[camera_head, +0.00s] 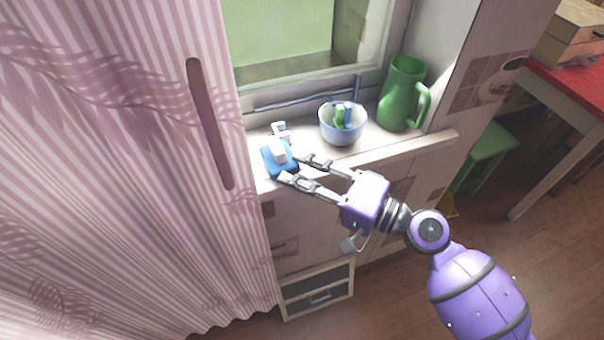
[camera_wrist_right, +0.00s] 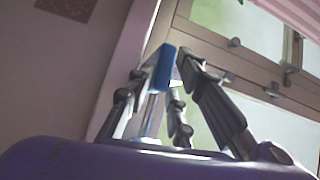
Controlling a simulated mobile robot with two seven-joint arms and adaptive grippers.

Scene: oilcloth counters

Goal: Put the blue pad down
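The blue pad (camera_head: 270,163) is at the left end of the white window sill, at the fingertips of my right gripper (camera_head: 291,167). A pale piece (camera_head: 279,155) shows against the pad; I cannot tell whether it is part of it. In the right wrist view the pad (camera_wrist_right: 165,69) shows narrow and edge-on between the fingertips, which appear to pinch it. From the head view I cannot tell whether the pad touches the sill. My left gripper is not in view.
A light blue bowl (camera_head: 342,127) with green and blue items stands on the sill (camera_head: 372,149), right of the pad. A green jug (camera_head: 401,92) stands farther right. A small white object (camera_head: 281,131) lies behind the pad. A pink striped curtain (camera_head: 130,170) hangs close on the left.

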